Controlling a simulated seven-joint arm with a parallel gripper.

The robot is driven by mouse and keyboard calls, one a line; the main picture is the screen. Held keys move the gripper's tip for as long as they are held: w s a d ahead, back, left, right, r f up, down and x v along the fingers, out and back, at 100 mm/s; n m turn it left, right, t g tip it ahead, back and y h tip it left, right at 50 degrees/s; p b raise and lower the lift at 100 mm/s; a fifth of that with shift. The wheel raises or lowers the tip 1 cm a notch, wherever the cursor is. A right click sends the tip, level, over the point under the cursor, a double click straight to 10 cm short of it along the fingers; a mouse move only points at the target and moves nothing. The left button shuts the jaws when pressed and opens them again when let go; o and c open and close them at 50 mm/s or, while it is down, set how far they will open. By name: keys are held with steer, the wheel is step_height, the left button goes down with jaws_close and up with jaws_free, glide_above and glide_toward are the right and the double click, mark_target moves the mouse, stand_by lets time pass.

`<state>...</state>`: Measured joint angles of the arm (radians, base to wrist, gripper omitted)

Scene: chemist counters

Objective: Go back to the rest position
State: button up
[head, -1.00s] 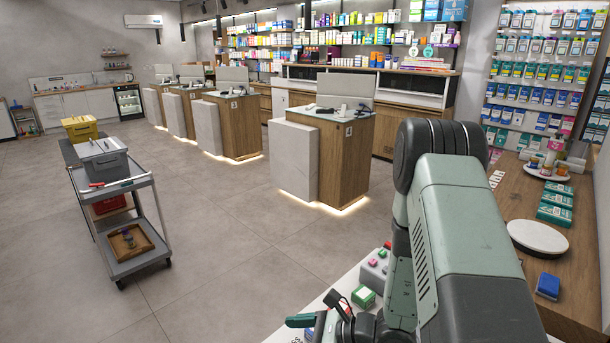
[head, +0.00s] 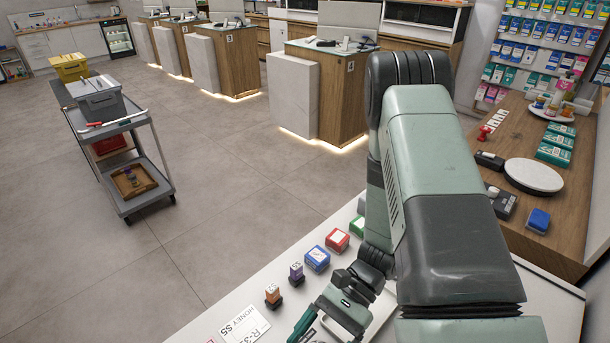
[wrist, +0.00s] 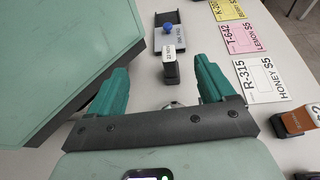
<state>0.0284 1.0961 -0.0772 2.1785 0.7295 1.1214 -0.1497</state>
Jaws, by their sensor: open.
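My gripper (wrist: 160,72) shows in the wrist view with its two teal fingers spread apart and nothing held between them. In the head view my gripper (head: 303,325) is low over the white counter (head: 245,308), at the bottom edge of the picture, and partly cut off. A small black block with a white label (wrist: 170,66) stands on the counter just beyond the gap between the fingertips. Behind it lies a dark flat holder (wrist: 182,43) with a blue knob (wrist: 168,28).
Orange (head: 272,293), purple (head: 296,272), blue (head: 316,259) and red (head: 337,240) blocks stand along the counter. Price cards, including a white Honey card (wrist: 262,80), lie to the gripper's right in the wrist view. A wooden counter (head: 550,228) is at right; open floor lies left.

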steer(key=s+d+n+g+h, duration=0.3)
steer(key=d+n+h, duration=0.85)
steer(key=d, duration=0.25)
steer(key=w+d+r+n+t+h, duration=0.1)
steer(key=w+d+n+t+h, duration=0.5)
steer(key=w+d+n+h, duration=0.3)
steer(key=shift+w+d+r, duration=0.35)
steer(key=shift+w+d, duration=0.35)
steer(key=shift+w, duration=0.25)
steer(key=shift+t, duration=0.3)
